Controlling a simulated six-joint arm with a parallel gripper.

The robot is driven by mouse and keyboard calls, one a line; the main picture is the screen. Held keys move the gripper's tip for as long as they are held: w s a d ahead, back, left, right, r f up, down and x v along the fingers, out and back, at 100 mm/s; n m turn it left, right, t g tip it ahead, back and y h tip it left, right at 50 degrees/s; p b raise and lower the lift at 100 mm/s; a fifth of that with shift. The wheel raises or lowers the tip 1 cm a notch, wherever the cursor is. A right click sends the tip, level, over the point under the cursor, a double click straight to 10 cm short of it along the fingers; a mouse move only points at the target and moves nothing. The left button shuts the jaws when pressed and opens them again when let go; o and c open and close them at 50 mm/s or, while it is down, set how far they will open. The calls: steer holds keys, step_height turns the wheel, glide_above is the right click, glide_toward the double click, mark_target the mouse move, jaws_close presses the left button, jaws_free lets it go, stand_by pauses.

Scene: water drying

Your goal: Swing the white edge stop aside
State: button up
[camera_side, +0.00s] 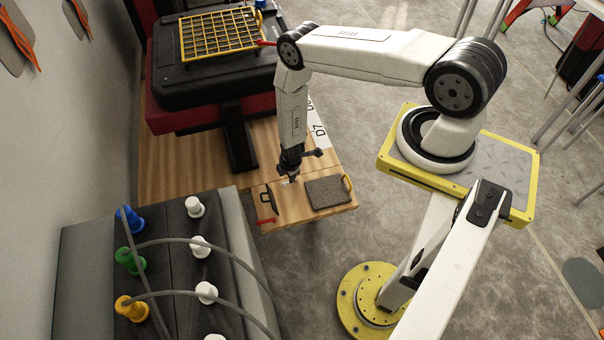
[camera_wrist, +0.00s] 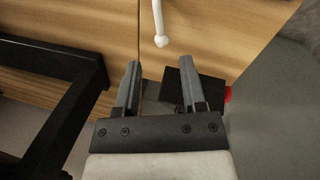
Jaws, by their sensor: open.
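The white edge stop (camera_wrist: 160,30) shows in the wrist view as a thin white rod with a rounded end, lying over the wooden board near a seam. My gripper (camera_wrist: 158,78) is open, with its two grey fingers apart and nothing between them. The rod's rounded end is ahead of the fingertips in the picture, roughly in line with the gap. I cannot tell whether they touch. In the side view my gripper (camera_side: 293,178) points down over the wooden table (camera_side: 300,222) near its front end. The stop is too small to make out clearly there.
A grey pad (camera_side: 328,192) with a yellow handle lies right of my gripper. A black piece (camera_side: 268,198) and a red piece (camera_side: 266,221) are at the left. A dark frame leg (camera_side: 240,140) stands behind. A bench with colored knobs (camera_side: 131,262) is in front.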

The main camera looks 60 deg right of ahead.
steer(key=shift+s+a+r, duration=0.1)
steer(key=shift+s+r, duration=0.05)
steer(key=shift+r, duration=0.7)
steer(key=shift+s+d, duration=0.5)
steer(key=shift+d, duration=0.35)
steer(key=shift+f, duration=0.15)
steer(key=shift+w+d+f, duration=0.1)
steer(key=shift+w+f, duration=0.1)
steer(key=shift+f, duration=1)
steer(key=shift+w+d+f, duration=0.15)
steer(key=shift+w+f, duration=0.1)
steer(key=shift+f, duration=1)
steer(key=shift+w+d+f, duration=0.1)
steer(key=shift+w+f, duration=0.1)
steer(key=shift+f, duration=1)
